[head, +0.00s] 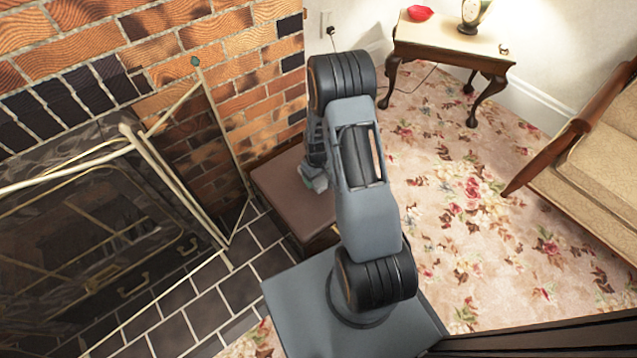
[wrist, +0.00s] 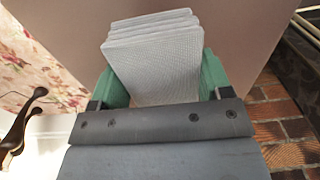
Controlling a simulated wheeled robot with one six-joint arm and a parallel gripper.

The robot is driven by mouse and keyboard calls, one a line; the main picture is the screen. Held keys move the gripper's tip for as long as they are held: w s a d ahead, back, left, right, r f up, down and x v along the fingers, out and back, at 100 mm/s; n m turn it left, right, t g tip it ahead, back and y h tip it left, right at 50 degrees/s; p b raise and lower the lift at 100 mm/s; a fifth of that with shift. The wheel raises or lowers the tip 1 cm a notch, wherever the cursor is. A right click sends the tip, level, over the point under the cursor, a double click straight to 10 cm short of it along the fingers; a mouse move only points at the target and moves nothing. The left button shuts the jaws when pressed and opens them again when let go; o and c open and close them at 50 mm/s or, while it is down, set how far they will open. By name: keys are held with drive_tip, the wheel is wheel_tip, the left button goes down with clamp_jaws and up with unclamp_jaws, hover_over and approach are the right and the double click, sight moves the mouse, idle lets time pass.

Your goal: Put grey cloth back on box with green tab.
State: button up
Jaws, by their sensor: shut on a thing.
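The grey cloth (wrist: 155,62) is a folded stack of several layers, held between the green fingers of my gripper (wrist: 163,78) in the wrist view. My gripper is shut on it. The box (head: 292,188) is brown with a flat top and stands on the floor against the brick wall in the head view. My gripper (head: 314,180) is low over the box's top. The box's plain top (wrist: 235,30) fills the area behind the cloth in the wrist view. I cannot tell whether the cloth touches it. No green tab can be made out on the box.
A fireplace with a brass-framed screen (head: 185,180) is left of the box, with dark hearth tiles (head: 185,310) before it. A side table (head: 450,42) with a red dish and a lamp stands at the back. A sofa (head: 590,150) is at right. Flowered carpet between is clear.

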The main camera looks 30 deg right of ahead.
sight(319, 181)
drive_tip(key=shift+w+d+f, duration=0.15)
drive_tip(key=shift+d+f, duration=0.05)
drive_tip(key=shift+f, duration=0.2)
drive_tip(key=shift+w+d+f+b, duration=0.15)
drive_tip(key=shift+f+b, duration=1)
drive_tip(key=shift+f, duration=0.5)
drive_tip(key=shift+f, duration=0.2)
drive_tip(key=o, duration=0.9)
drive_tip(key=shift+r, duration=0.1)
wheel_tip(319, 181, up, 12)
drive_tip(key=p, duration=0.5)
drive_tip(key=shift+r, duration=0.15)
